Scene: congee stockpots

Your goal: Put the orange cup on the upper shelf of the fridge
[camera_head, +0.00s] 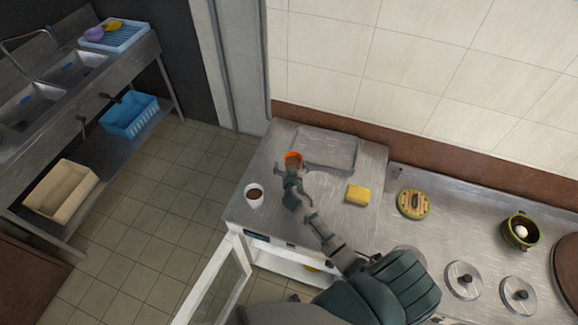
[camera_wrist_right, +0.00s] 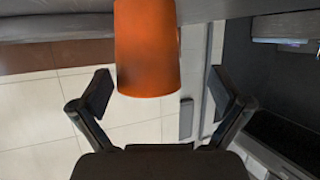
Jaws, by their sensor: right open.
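The orange cup (camera_head: 293,158) stands on the steel counter near its back left, beside a sunken tray area. My right gripper (camera_head: 294,172) is just in front of the cup in the head view, with my arm reaching from the lower right. In the right wrist view the orange cup (camera_wrist_right: 147,48) fills the upper middle, between and beyond the two spread fingers of my right gripper (camera_wrist_right: 160,95); they do not appear to touch it. The fridge (camera_head: 290,262) is under the counter, its glass door (camera_head: 215,285) swung open to the left. Its shelves are mostly hidden. My left gripper is not visible.
A white cup (camera_head: 254,199) with dark contents stands left of my gripper near the counter edge. A yellow sponge (camera_head: 358,194) lies to the right, then a round striped trivet (camera_head: 413,204) and a dark pot (camera_head: 520,231). The sink unit (camera_head: 75,70) stands far left, across open floor.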

